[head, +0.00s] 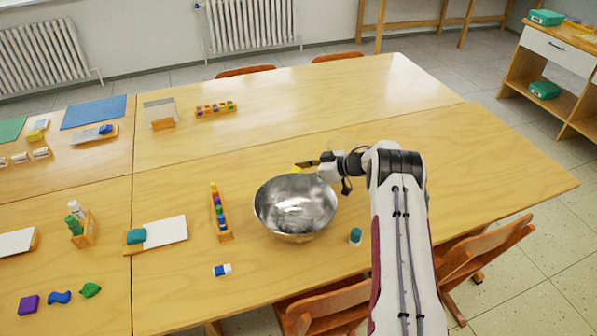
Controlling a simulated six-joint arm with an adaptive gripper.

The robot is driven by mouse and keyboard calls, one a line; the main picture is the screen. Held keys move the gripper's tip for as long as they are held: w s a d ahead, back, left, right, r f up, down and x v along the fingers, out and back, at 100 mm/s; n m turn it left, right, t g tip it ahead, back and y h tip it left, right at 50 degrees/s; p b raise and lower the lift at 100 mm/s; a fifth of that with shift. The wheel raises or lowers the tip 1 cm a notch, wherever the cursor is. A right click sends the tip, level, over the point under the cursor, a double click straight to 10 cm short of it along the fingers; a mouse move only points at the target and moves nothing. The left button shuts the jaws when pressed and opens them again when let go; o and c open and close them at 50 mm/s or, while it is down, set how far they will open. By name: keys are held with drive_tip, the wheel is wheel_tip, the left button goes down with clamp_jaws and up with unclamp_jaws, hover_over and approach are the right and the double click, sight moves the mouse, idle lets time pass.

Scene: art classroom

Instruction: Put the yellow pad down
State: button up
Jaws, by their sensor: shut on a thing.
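A small yellow pad (296,169) shows at the tip of my gripper (304,165). My gripper is shut on it, and only a little of the pad is visible. They appear just at the far rim of a shiny metal bowl (272,205) in the head view. I cannot tell whether the pad is over the bowl, behind it, or touching the table. My arm reaches in from the lower right, with the wrist to the right of the bowl's far rim.
A teal-capped jar (355,236) stands right of the bowl. A wooden rack of coloured pieces (219,215) and a blue-and-white eraser (222,270) lie left of it. A tray with a teal block (136,236) is farther left. The table (310,110) is largely clear behind the bowl.

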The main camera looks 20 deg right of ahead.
sight(295, 171)
drive_tip(key=shift+f, duration=0.15)
drive_tip(key=o, duration=1.1)
drive_tip(key=shift+r, duration=0.25)
drive_tip(key=shift+v, duration=2)
